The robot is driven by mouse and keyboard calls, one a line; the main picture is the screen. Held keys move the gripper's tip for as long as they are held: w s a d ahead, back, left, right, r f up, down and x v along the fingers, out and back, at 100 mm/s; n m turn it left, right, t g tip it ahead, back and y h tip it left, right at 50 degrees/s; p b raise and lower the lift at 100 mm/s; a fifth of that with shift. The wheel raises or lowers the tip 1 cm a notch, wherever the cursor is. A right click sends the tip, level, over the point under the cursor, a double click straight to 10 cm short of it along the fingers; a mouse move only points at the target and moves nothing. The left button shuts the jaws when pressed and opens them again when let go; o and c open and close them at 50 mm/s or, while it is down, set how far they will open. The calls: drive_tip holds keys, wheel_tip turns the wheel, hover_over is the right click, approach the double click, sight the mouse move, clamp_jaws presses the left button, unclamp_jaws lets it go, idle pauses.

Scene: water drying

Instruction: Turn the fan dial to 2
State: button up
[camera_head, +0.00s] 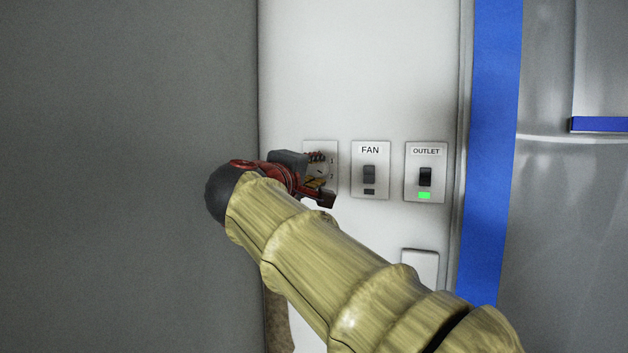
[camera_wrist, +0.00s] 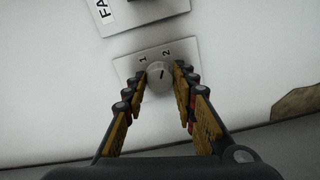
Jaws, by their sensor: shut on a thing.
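The fan dial (camera_wrist: 157,76) is a small round light knob on a plate (camera_wrist: 128,68) marked 1 and 2. In the wrist view a dark mark on the knob points up and slightly right, roughly toward the 2. My gripper (camera_wrist: 161,84) has one finger on each side of the knob and is shut on it. In the head view my gripper (camera_head: 325,186) is at the dial plate (camera_head: 331,149), left of the FAN switch, and covers much of the plate. The knob is hard to make out there.
The FAN switch (camera_head: 370,174) has a dark indicator below it. The OUTLET switch (camera_head: 425,177) to its right has a lit green indicator. A blank plate (camera_head: 421,265) is lower down. A blue vertical strip (camera_head: 495,150) stands at the right, and a grey wall (camera_head: 120,120) at the left.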

drive_tip(key=shift+f, duration=0.1)
idle(0.4)
drive_tip(key=o, duration=1.2)
drive_tip(key=shift+c, duration=0.2)
drive_tip(key=v, duration=1.2)
drive_tip(key=shift+w+a, duration=0.1)
